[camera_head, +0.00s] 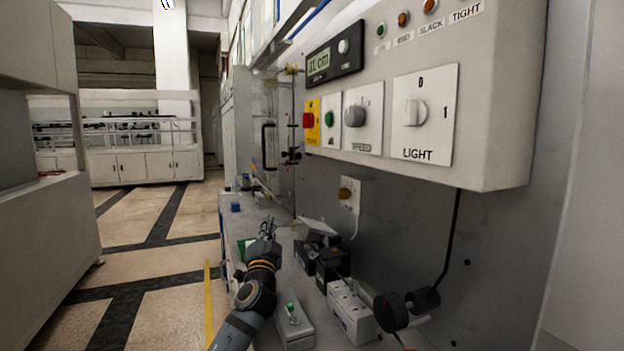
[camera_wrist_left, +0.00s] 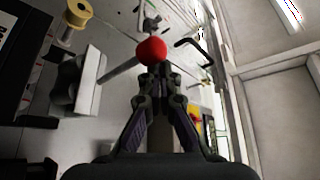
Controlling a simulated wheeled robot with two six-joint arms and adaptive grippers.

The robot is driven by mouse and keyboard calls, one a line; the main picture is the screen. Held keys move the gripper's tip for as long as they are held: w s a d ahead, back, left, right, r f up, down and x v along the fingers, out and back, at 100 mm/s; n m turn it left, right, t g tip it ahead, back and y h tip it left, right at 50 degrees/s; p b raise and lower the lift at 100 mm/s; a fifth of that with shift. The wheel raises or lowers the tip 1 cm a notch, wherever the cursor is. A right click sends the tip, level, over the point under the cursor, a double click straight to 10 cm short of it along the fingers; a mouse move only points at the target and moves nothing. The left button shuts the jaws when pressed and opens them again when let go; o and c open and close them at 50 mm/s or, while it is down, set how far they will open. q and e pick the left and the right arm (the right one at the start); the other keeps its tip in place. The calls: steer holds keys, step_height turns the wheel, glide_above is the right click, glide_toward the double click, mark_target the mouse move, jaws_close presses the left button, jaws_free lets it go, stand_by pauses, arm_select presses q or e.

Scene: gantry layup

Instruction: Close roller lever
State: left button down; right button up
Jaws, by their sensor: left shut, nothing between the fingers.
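In the left wrist view a red ball knob (camera_wrist_left: 151,50) sits on the end of a grey rod (camera_wrist_left: 121,69), which looks like the roller lever. My left gripper (camera_wrist_left: 157,78) is shut and empty, its fingertips just below the knob in the picture. Whether they touch it I cannot tell. In the head view my left gripper (camera_head: 268,228) is over the far part of the bench, and I cannot pick out the lever there. My right gripper is not in view.
The control panel (camera_head: 432,165) with knobs and a display overhangs the bench on the right. Black boxes (camera_head: 332,265), a white block (camera_head: 350,312) and a box with a green button (camera_head: 294,325) stand near my left arm. A yellow spool (camera_wrist_left: 78,12) shows in the wrist view.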

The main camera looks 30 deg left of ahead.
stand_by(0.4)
arm_select(q)
steer(key=v, duration=1.2)
